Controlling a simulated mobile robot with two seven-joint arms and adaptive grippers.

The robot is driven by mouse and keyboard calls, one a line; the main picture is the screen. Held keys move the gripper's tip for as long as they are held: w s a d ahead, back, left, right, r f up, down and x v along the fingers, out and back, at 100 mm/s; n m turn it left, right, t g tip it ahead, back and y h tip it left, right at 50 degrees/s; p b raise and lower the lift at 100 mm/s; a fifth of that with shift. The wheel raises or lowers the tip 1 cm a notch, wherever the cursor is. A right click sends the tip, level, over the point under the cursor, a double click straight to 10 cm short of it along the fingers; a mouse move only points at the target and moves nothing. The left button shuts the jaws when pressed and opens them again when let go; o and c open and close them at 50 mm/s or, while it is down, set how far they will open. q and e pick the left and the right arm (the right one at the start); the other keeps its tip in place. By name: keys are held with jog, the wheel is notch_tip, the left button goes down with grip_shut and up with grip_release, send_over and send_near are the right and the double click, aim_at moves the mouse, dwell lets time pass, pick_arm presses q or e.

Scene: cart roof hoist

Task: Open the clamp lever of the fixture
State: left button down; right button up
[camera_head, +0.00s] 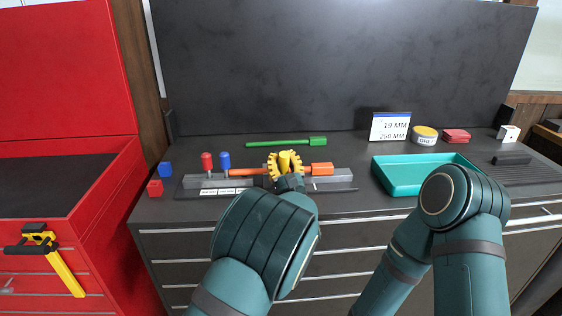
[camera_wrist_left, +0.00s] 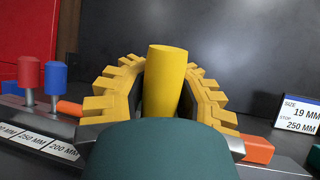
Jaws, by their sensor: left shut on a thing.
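The fixture (camera_head: 340,179) is a long grey bar on the dark bench, with an upright yellow cylindrical handle at its middle, apparently the clamp lever (camera_head: 285,159). The handle also stands in the middle of the left wrist view (camera_wrist_left: 164,80). My left gripper (camera_head: 285,165) has yellow toothed fingers on both sides of the handle and is shut on it. The handle's lower end is hidden behind the gripper. An orange rod with a block end (camera_head: 321,168) lies along the fixture behind the gripper.
Red (camera_head: 207,161) and blue (camera_head: 225,160) pegs stand at the fixture's left, above millimetre labels. A green tool (camera_head: 290,142) lies behind. A teal tray (camera_head: 382,181) is to the right, below a sign (camera_head: 390,127) reading 19 MM and 250 MM.

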pick_arm(q)
jog(key=shift+s+d+f+t, duration=0.1)
jog(key=shift+s+f+t, duration=0.2)
jog(key=shift+y, duration=0.3)
jog(key=c, duration=0.6)
grip_release()
jog(key=shift+r, duration=0.1)
